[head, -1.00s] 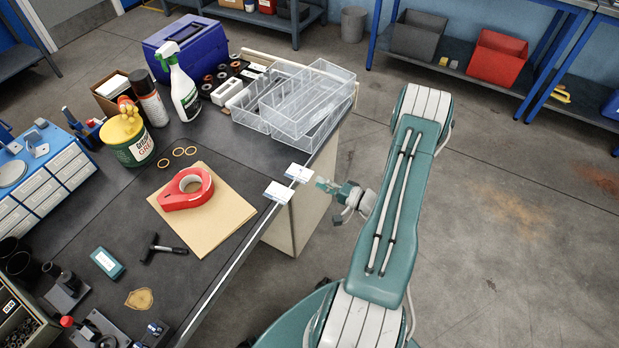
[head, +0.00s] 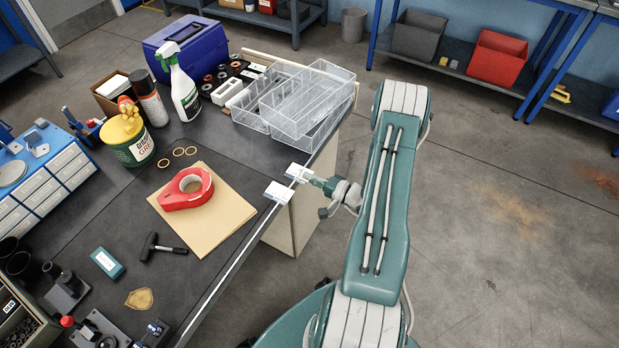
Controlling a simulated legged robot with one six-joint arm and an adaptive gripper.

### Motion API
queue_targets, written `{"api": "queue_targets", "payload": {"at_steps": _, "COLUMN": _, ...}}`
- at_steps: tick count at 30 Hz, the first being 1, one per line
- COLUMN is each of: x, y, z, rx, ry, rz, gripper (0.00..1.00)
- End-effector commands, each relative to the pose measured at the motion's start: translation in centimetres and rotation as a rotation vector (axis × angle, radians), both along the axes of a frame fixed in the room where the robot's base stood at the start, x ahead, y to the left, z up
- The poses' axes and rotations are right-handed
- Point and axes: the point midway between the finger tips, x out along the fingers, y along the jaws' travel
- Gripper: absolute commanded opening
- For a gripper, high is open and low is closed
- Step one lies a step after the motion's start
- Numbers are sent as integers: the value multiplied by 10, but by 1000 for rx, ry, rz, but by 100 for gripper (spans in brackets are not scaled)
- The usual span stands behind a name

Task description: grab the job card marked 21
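Two small white cards lie at the bench's right edge in the head view, both jutting slightly over it. The farther card (head: 296,172) is beside my gripper (head: 312,180). The nearer card (head: 277,193) lies a little to the left and closer to me. The print on both is too small to read, so I cannot tell which is marked 21. My gripper's fingertips are at the right edge of the farther card, coming from the right side. Whether they touch it, or are open or shut, is too small to tell.
Clear plastic bins (head: 298,105) stand behind the cards. A black hammer (head: 160,246) lies nearer. Open floor (head: 470,230) is to the right of the bench.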

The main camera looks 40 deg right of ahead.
Motion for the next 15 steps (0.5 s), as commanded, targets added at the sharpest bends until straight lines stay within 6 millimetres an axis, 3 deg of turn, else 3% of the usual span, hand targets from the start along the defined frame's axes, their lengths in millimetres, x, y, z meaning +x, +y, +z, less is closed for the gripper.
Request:
{"api": "queue_targets", "payload": {"at_steps": 5, "x": -1, "y": 0, "z": -1, "rx": 0, "ry": 7, "rz": -1, "gripper": 0}}
{"api": "queue_targets", "payload": {"at_steps": 12, "x": -1, "y": 0, "z": 23, "rx": -1, "ry": 6, "rz": -1, "gripper": 0}}
{"api": "queue_targets", "payload": {"at_steps": 15, "x": -1, "y": 0, "z": 24, "rx": 1, "ry": 6, "rz": 0, "gripper": 0}}
